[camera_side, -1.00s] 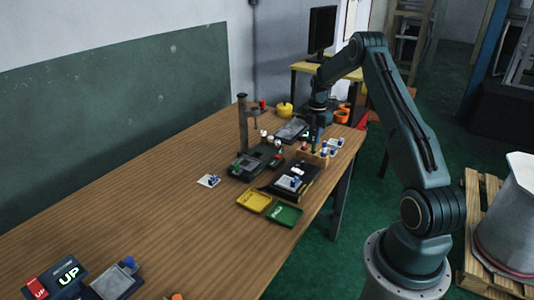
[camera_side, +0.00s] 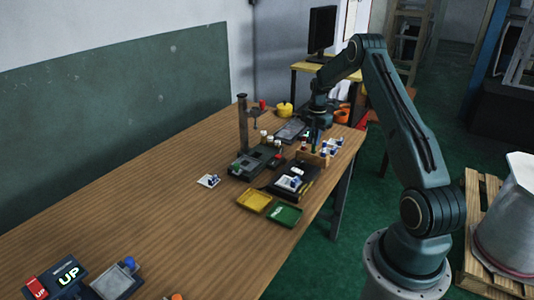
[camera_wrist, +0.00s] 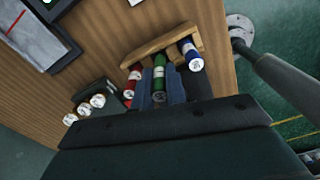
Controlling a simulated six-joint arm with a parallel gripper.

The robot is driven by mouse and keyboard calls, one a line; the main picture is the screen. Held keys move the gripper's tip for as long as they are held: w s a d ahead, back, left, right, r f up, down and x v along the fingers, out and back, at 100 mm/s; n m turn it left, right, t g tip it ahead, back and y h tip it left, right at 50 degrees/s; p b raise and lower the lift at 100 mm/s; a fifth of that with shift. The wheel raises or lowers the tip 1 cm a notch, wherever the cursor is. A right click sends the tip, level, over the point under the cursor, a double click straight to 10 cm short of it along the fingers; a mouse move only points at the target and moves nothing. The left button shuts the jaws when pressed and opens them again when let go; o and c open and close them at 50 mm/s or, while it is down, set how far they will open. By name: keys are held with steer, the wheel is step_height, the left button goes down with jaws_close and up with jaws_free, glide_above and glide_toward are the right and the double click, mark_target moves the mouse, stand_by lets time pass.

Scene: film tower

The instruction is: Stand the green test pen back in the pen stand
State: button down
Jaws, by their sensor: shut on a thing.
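My gripper (camera_wrist: 160,88) is shut on the green test pen (camera_wrist: 159,82), with one finger on each side of it. The pen's capped end faces the wrist camera. The wooden pen stand (camera_wrist: 150,47) lies just beyond the pen, between a red pen (camera_wrist: 130,86) and a blue pen (camera_wrist: 190,54) that stand in it. In the side view my gripper (camera_side: 318,120) is low over the pen stand (camera_side: 318,158), and the green pen (camera_side: 314,136) looks upright. The pen's lower end is hidden, so I cannot tell how deep it sits in the stand.
White-capped bottles (camera_wrist: 90,106) stand left of the pen stand. A black device (camera_side: 290,180) lies in front of it, with a yellow tray (camera_side: 254,201) and a green tray (camera_side: 287,216) nearer. A post (camera_side: 242,125) rises to the left.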

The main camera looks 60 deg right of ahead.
steer(key=shift+f, duration=0.5)
stand_by(0.3)
steer(key=c, duration=1.3)
jaws_free()
steer(key=shift+c, duration=0.2)
steer(key=shift+o, duration=0.4)
steer(key=o, duration=0.5)
steer(key=shift+c, duration=0.2)
steer(key=shift+r, duration=0.2)
steer(key=shift+r, duration=3.3)
steer(key=shift+a+r, duration=0.1)
